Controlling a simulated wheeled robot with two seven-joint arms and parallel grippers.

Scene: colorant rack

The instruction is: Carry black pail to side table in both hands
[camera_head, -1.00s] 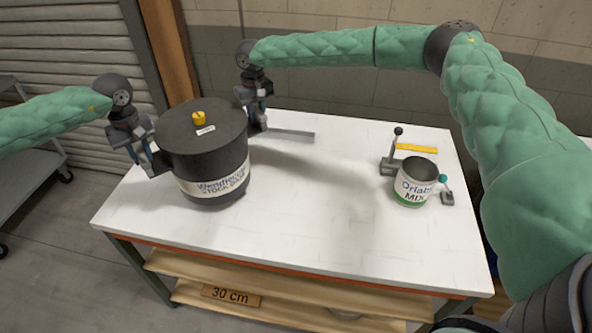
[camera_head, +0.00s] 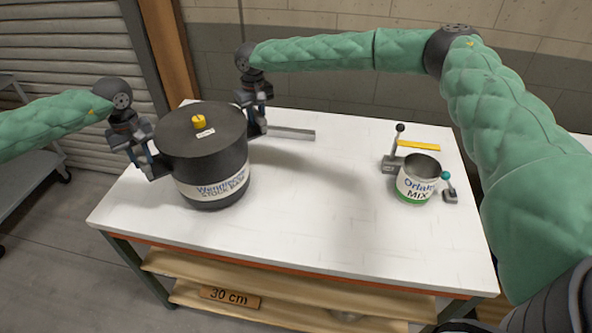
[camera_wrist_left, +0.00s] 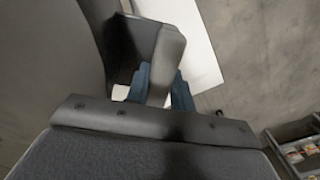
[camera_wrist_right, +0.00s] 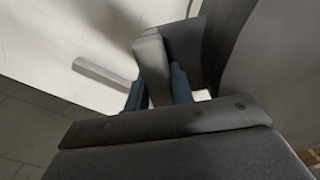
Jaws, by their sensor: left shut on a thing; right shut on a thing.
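The black pail (camera_head: 212,160) has a dark lid with a yellow knob and a pale label band. It is upright over the left end of the white bench (camera_head: 300,230); I cannot tell whether its bottom touches the top. My left gripper (camera_head: 152,168) is shut on the grip at the pail's left side. My right gripper (camera_head: 256,125) is shut on the grip at its far right side. The left wrist view shows the left grip (camera_wrist_left: 165,60) between the fingers. The right wrist view shows the right grip (camera_wrist_right: 153,65) held the same way.
A grey wheeled cart (camera_head: 35,170) stands on the floor at the left. A small can (camera_head: 417,182) stands at the bench's right, beside a lever device (camera_head: 393,162) and a yellow bar (camera_head: 418,146). A grey bar (camera_head: 292,134) lies behind the pail. The bench middle is clear.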

